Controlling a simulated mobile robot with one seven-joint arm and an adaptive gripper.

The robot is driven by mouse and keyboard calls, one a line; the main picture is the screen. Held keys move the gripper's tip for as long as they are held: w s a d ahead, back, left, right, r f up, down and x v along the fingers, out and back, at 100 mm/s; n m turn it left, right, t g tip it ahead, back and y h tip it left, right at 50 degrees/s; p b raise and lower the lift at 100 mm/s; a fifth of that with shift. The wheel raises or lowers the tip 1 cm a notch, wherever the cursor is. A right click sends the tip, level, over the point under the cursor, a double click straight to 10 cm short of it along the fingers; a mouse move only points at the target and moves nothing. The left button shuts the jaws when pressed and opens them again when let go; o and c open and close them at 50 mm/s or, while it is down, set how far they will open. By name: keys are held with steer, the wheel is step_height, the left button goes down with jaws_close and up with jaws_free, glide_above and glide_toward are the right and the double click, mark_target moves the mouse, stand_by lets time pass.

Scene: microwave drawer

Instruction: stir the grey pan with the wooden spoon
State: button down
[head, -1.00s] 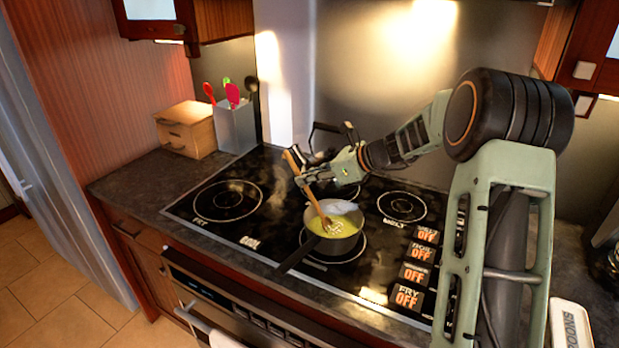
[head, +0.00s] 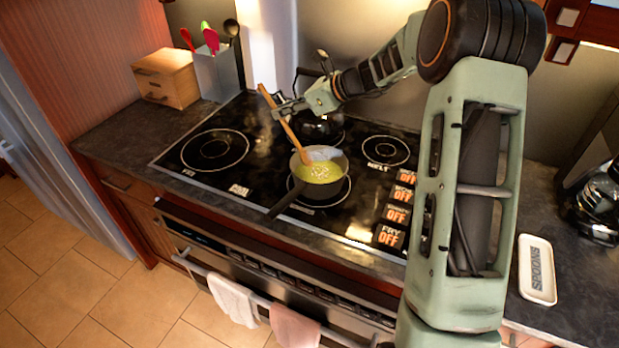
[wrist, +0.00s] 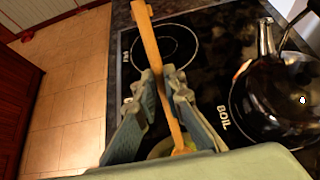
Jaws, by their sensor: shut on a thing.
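The grey pan (head: 301,188) stands on the front right burner, its dark handle pointing to the front left. It holds a yellow-green liquid with pale bits. My gripper (head: 281,112) is above and behind the pan, shut on the wooden spoon (head: 270,98). The spoon is tilted, its upper end up to the left and its lower end in the liquid inside the pan. In the wrist view the spoon (wrist: 150,45) runs between the two fingers of my gripper (wrist: 165,92), and most of the pan is hidden behind the gripper.
A black kettle (wrist: 277,95) stands on the back burner marked BOIL, close to my gripper. The left burner (head: 215,150) and the MELT burner (head: 387,150) are bare. A utensil holder (head: 217,75) and wooden box (head: 166,78) stand back left. A white SPOONS rest (head: 537,270) lies right.

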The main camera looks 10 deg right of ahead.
mark_target(269, 96)
steer(key=shift+w+a+r+p, duration=0.25)
steer(key=shift+a+r+p, duration=0.2)
steer(key=shift+r, duration=0.2)
steer(key=shift+w+a+r+p, duration=0.25)
steer(key=shift+r+p, duration=0.2)
steer(key=shift+r, duration=0.25)
steer(key=shift+w+a+r+p, duration=0.2)
steer(key=shift+a+r+p, duration=0.25)
steer(key=shift+r, duration=0.2)
steer(key=shift+r, duration=2.5)
steer(key=shift+s+f, duration=0.1)
